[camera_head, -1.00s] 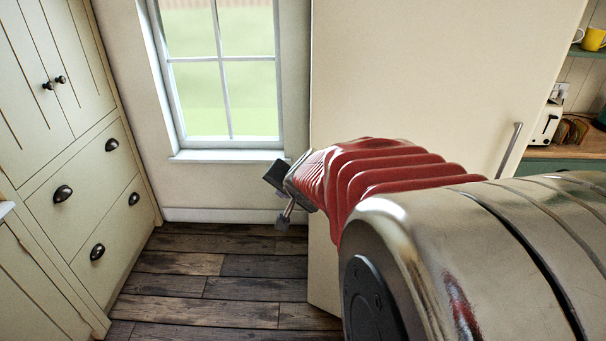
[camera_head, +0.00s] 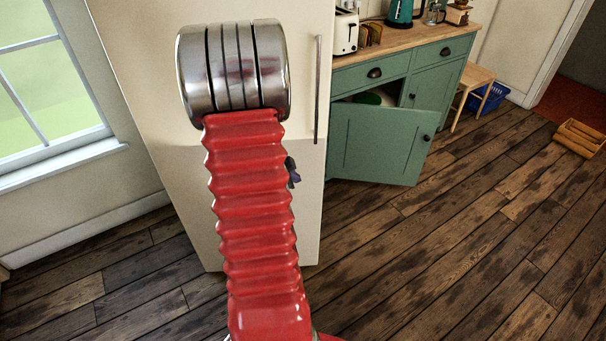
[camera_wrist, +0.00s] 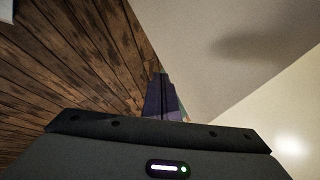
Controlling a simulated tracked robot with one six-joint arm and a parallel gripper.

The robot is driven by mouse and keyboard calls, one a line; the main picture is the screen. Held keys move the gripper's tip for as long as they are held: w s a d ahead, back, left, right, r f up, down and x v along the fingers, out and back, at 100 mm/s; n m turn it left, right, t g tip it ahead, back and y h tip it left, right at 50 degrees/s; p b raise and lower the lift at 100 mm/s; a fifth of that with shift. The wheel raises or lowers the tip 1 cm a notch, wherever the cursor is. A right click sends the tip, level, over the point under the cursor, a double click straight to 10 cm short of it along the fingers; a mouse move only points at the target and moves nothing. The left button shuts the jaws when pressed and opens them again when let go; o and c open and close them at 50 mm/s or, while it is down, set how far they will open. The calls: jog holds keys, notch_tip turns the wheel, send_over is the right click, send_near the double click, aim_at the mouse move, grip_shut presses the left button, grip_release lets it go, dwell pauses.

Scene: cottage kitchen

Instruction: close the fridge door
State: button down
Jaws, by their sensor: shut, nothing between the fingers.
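The cream fridge (camera_head: 145,75) stands at centre left in the head view. Its upright metal handle (camera_head: 318,90) is near the right edge of the front. A short seam shows below the handle. I see no gap or interior, but my arm covers much of the front, so I cannot tell whether the door is fully closed. My gripper (camera_head: 293,175) is mostly hidden behind my red arm, with a dark purple part showing in front of the fridge, below the handle. In the wrist view its fingers (camera_wrist: 160,97) are shut and empty, beside a pale surface; contact is unclear.
A green cabinet (camera_head: 450,50) with one door (camera_head: 380,145) hanging open stands right of the fridge. A wooden stool (camera_head: 475,85) and blue basket (camera_head: 490,98) are beyond it. Wooden floor (camera_head: 450,260) is clear at the lower right. A window (camera_head: 45,90) is at left.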

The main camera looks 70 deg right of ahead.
jog(key=shift+d+f, duration=0.1)
dwell(0.3)
send_near(309, 178)
jog(key=shift+x, duration=2.05)
